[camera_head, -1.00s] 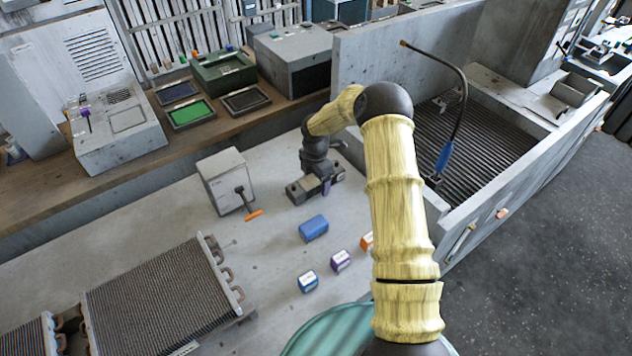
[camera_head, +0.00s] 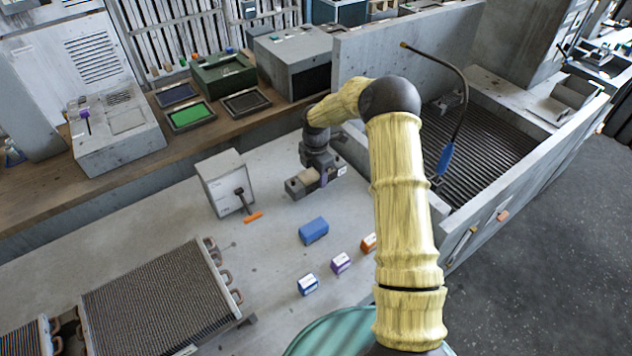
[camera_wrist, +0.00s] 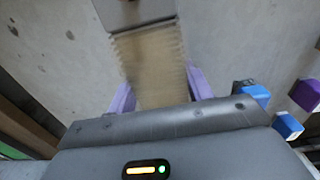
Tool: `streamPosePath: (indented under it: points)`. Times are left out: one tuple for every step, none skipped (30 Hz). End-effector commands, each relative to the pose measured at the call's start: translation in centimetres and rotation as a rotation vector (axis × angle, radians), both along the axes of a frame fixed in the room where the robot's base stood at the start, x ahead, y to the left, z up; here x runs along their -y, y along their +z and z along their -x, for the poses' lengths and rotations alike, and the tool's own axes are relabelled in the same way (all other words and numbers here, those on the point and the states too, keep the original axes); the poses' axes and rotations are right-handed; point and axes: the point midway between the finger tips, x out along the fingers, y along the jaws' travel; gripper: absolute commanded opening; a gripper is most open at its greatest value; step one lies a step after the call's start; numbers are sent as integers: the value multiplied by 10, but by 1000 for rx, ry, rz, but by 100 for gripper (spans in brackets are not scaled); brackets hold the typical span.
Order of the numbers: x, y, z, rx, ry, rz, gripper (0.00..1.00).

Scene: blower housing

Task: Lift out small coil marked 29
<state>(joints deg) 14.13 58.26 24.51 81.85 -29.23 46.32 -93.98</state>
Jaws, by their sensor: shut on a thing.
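A small coil (camera_wrist: 150,62), a tan finned block with a grey end plate (camera_wrist: 128,12), sits between the purple fingers of my gripper (camera_wrist: 160,80) in the wrist view. My gripper is shut on it. In the head view my gripper (camera_head: 320,178) is over the grey table, right of a grey box with a lever (camera_head: 226,184). The tan coil (camera_head: 308,176) shows at its jaws. A small white label shows beside them, but I cannot read a 29. The coil's underside and its clearance from the table are hidden.
A blue block (camera_head: 313,230) and small blue, purple and orange boxes (camera_head: 340,263) stand in front of the gripper. A large finned coil (camera_head: 160,300) lies at front left. A grey wall (camera_head: 400,55) and ribbed bay (camera_head: 480,150) are at right. Table between is clear.

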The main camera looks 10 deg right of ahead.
Motion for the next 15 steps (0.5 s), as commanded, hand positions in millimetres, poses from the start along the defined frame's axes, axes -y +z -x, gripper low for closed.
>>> streamPosePath:
  points:
    - [0,10,-2,7,0,0,14]
    - [0,16,-2,8,-1,1,14]
    - [1,24,-2,8,-2,0,14]
    - [1,30,-2,7,-2,0,14]
    - [1,36,-2,8,-2,0,14]
    - [0,43,-1,7,-1,0,14]
    - [0,48,-2,8,-1,0,14]
    - [0,53,-2,7,0,0,14]
    - [0,57,-1,5,0,0,14]
    - [0,61,-1,5,-1,-1,14]
    - [0,63,-1,5,-1,-1,14]
    - [0,66,-1,4,-1,-1,14]
    - [0,67,-1,3,0,0,14]
    - [0,68,-1,2,0,0,14]
    - [0,68,-1,2,0,-1,14]
